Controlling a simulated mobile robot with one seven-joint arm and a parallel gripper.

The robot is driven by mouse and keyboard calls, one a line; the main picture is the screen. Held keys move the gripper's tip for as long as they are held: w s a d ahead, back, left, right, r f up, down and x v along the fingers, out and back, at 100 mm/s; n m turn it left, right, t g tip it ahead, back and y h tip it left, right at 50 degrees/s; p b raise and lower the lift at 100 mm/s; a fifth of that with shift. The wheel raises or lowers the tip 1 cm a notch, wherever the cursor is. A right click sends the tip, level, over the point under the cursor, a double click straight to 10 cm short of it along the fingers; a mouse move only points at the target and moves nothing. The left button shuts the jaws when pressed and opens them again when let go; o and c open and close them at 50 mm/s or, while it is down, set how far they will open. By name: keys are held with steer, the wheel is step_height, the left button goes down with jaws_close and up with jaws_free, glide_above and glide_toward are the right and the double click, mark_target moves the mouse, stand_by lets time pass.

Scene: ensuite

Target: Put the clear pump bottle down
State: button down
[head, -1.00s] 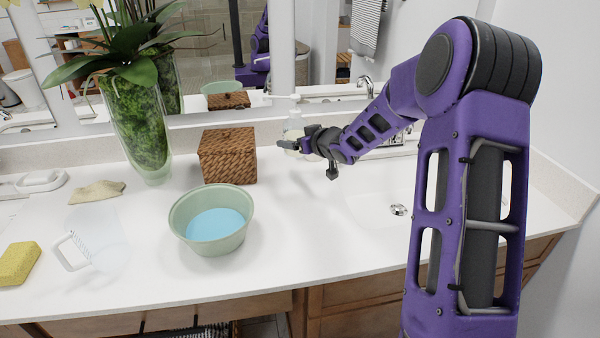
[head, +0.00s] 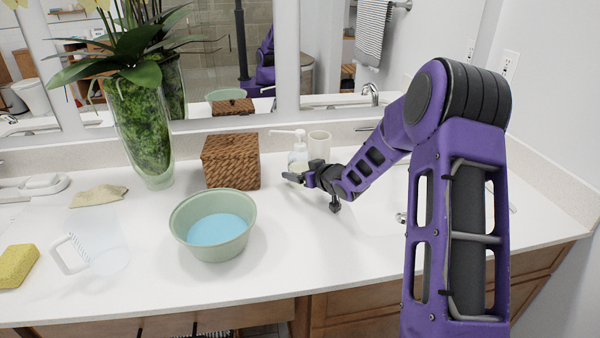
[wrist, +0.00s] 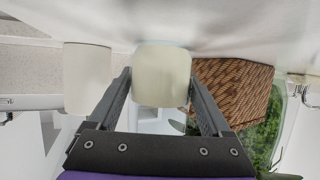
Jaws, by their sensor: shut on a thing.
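The clear pump bottle (head: 298,156) has a white pump top and stands upright at the back of the counter in the head view. My gripper (head: 302,177) is shut on its lower part. In the wrist view the bottle's pale cream body (wrist: 162,75) sits between the two fingers. Its base is at or very close to the white countertop (head: 290,240); I cannot tell whether it touches. The fingers partly hide its lower body in the head view.
A beige cup (head: 319,145) stands just right of the bottle. A woven brown box (head: 230,162) is to its left. The sink is at right.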

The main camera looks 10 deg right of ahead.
jaws_free()
steer(key=shift+r, duration=0.25)
steer(key=p+v, duration=0.2)
steer(key=v, duration=1)
